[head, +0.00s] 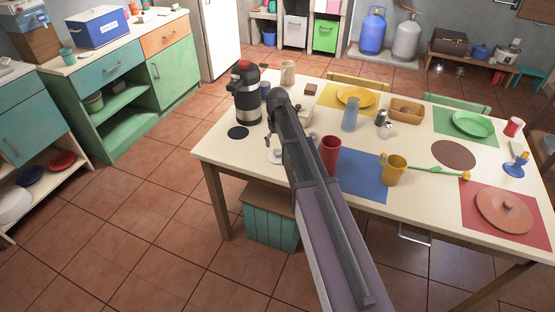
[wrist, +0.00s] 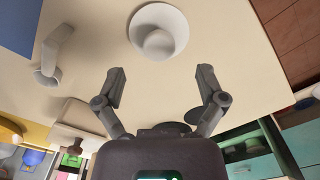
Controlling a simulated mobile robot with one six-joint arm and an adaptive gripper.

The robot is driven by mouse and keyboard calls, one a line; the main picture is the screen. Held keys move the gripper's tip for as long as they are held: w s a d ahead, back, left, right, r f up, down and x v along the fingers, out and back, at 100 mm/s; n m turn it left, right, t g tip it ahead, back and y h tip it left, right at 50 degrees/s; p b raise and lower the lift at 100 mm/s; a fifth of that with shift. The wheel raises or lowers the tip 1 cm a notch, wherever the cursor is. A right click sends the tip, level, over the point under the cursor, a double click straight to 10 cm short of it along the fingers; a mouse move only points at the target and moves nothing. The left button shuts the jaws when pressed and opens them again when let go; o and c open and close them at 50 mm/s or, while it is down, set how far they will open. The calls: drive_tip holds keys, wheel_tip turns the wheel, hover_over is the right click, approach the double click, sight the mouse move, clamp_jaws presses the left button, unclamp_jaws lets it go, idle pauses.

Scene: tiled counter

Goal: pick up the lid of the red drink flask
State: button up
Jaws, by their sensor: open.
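A red tumbler-shaped vessel (head: 331,157) stands upright at the corner of a blue mat, right of my arm. I cannot tell whether a separate lid sits on it. A black and steel flask (head: 246,97) with a red top stands at the table's left end. My gripper (head: 279,99) is over the left part of the table, between the two. In the wrist view my gripper (wrist: 160,88) is open, with nothing between its fingers. A white round dish with a rounded middle (wrist: 158,19) lies beyond the fingertips; it shows partly beside my gripper in the head view (head: 276,156).
A pale bent object (wrist: 52,55) stands apart from the dish. The table's front-left edge is mostly clear.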

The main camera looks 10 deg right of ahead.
sight(278, 151)
drive_tip(key=shift+f, duration=0.2)
idle(0.3)
drive_tip(key=shift+f+b, duration=2.5)
drive_tip(key=shift+b, duration=0.1)
drive_tip(key=c, duration=0.9)
